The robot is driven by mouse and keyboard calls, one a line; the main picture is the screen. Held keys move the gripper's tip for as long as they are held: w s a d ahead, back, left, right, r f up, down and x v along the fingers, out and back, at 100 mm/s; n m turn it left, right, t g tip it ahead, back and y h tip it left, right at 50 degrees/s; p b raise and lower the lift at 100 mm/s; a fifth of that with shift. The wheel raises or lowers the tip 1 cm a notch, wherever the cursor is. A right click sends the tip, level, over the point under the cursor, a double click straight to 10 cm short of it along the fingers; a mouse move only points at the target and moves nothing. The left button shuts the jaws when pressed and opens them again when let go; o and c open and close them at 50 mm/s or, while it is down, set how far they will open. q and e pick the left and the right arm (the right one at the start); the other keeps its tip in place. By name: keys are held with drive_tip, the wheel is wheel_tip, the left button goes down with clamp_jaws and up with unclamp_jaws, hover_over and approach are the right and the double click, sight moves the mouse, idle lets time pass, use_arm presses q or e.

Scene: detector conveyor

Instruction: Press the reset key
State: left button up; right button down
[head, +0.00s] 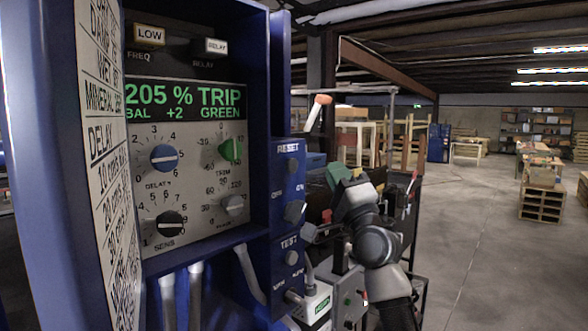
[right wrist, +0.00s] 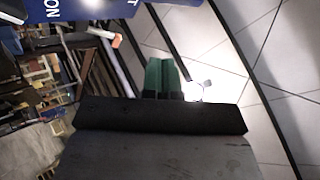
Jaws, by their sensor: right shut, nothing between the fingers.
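The blue side panel (head: 289,220) carries the word RESET at its top, with a dark round key (head: 292,166) just under it. A second knob (head: 294,211) with ON and OFF marks and a TEST knob (head: 291,257) sit lower. My right gripper (head: 334,174), with green fingers, is to the right of the panel, near the RESET key's height and apart from it in the picture. In the right wrist view its green fingers (right wrist: 161,75) are together and empty. Part of the blue panel (right wrist: 185,8) shows at the top there. My left gripper is out of view.
The main blue cabinet has a green-lettered display (head: 185,100) and several dials on its face (head: 190,190). An orange-tipped lever (head: 318,113) rises beside the side panel. Wooden pallets (head: 541,204) stand far right. The floor (head: 490,250) on the right is clear.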

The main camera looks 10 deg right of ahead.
sight(291, 165)
drive_tip(key=w+a+b, duration=0.2)
drive_tip(key=w+a, duration=0.2)
drive_tip(key=w, duration=0.1)
drive_tip(key=shift+w, duration=0.1)
idle(2.1)
drive_tip(key=shift+w+a+b, duration=0.25)
drive_tip(key=shift+w+b, duration=0.1)
drive_tip(key=shift+b, duration=0.1)
drive_tip(key=shift+w+a+b, duration=0.3)
drive_tip(key=shift+w+b, duration=0.05)
drive_tip(key=shift+b, duration=0.05)
idle(0.6)
drive_tip(key=shift+s+d, duration=0.1)
drive_tip(key=shift+s+d+p, duration=0.45)
drive_tip(key=shift+s, duration=0.15)
idle(0.3)
